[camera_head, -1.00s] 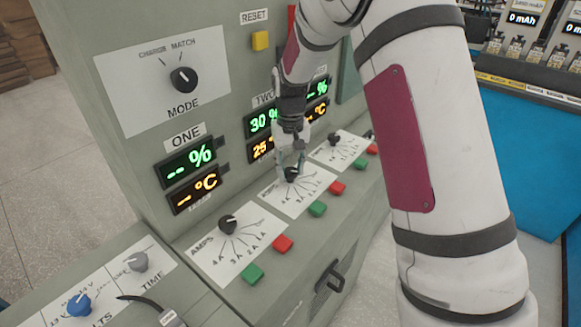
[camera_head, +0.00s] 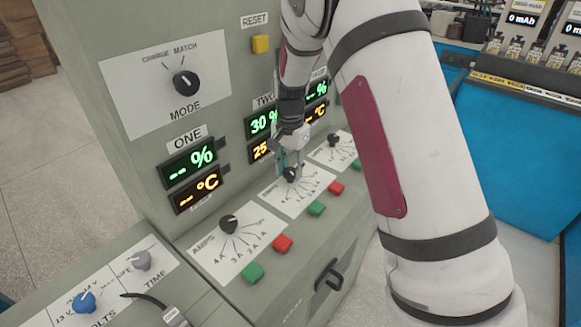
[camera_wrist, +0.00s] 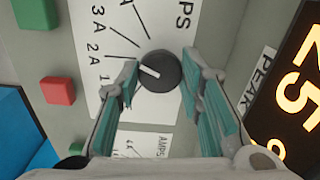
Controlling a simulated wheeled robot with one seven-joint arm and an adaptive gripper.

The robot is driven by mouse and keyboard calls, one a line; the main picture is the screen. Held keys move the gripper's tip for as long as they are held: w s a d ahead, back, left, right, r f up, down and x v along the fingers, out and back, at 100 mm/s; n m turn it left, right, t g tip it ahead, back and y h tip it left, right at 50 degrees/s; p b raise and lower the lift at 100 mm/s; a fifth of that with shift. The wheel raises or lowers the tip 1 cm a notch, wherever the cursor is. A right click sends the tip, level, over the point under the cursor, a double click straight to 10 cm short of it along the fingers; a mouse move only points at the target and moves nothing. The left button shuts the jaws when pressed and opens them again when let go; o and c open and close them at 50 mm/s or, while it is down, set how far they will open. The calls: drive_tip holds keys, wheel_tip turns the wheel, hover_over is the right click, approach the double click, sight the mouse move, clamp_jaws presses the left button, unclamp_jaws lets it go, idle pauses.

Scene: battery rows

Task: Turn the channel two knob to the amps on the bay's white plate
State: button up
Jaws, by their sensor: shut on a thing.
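The channel two knob (camera_head: 291,175) is a small black dial on a white plate (camera_head: 317,181) with printed amp marks, below the display reading 30 %. In the wrist view the knob (camera_wrist: 160,71) shows a white pointer line aimed left and slightly up, toward the low-amp marks around 2A and 1A. I cannot tell exactly which mark it meets. My gripper (camera_head: 290,166) is at this knob, with its teal fingers (camera_wrist: 162,85) on both sides of it, shut on it. The arm partly hides the channel two display.
The channel one knob (camera_head: 228,224) and the third channel's knob (camera_head: 333,139) stand on either side. Green and red buttons (camera_head: 316,208) sit just in front of the plates. The mode knob (camera_head: 185,82) is on the upright panel. A black handle (camera_head: 328,275) sticks out below.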

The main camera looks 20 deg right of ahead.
sight(290, 171)
drive_tip(key=shift+m, duration=0.5)
drive_tip(key=o, duration=1.2)
drive_tip(key=shift+c, duration=0.2)
wheel_tip(290, 171, up, 12)
